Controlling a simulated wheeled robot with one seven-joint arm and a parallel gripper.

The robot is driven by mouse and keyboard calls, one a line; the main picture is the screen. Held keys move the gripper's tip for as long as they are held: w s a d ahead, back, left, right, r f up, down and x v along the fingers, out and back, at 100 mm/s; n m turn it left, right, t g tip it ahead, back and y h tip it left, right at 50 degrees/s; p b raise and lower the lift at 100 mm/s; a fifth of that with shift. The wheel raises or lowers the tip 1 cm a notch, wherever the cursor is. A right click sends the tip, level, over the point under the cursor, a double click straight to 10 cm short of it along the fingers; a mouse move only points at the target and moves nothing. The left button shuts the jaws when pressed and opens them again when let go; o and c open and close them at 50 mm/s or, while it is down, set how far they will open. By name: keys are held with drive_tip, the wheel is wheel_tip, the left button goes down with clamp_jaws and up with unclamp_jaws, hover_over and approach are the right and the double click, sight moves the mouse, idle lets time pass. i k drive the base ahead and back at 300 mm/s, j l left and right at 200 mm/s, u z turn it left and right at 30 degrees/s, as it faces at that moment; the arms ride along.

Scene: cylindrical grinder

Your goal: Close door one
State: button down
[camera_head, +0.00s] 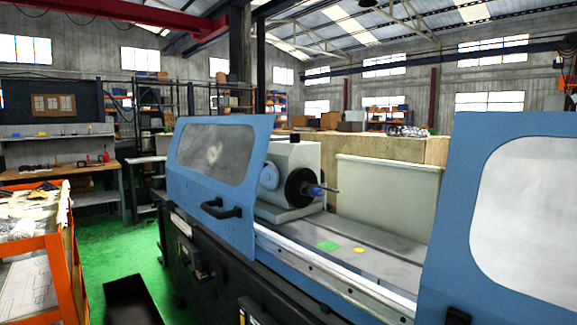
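The cylindrical grinder fills the middle and right of the head view. One blue sliding door (243,170) with a clouded window and a black handle (221,209) stands at the left of the front. Another blue door (462,180) with a pale window is at the right, cut off by the picture's edge. A wide gap lies between the two doors. Through it I see the grinding head with a black wheel (299,188) and the grey table. No label shows which door is door one. My gripper is not in view.
A light rail (315,268) runs along the grinder's front below the gap. An orange cart (66,250) with papers stands at the left edge. A dark tray (133,300) lies on the green floor (120,255), which is partly clear between cart and grinder. A workbench (75,173) stands behind.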

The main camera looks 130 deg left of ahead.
sight(216, 148)
drive_tip(key=u, duration=4.8)
drive_tip(key=i+j+z, duration=0.1)
drive_tip(key=i+j, duration=0.2)
drive_tip(key=i+j+z, duration=0.15)
drive_tip(key=i+j, duration=0.2)
drive_tip(key=i+j+z, duration=0.1)
drive_tip(key=i+j, duration=0.25)
drive_tip(key=i+j+z, duration=0.1)
drive_tip(key=i+j, duration=0.25)
drive_tip(key=i+j+z, duration=0.15)
drive_tip(key=i+j, duration=0.15)
drive_tip(key=j, duration=0.15)
drive_tip(key=i+j+z, duration=0.1)
drive_tip(key=i+j, duration=0.2)
drive_tip(key=j, duration=0.15)
drive_tip(key=i+j+z, duration=0.15)
drive_tip(key=j, duration=0.3)
drive_tip(key=i, duration=0.1)
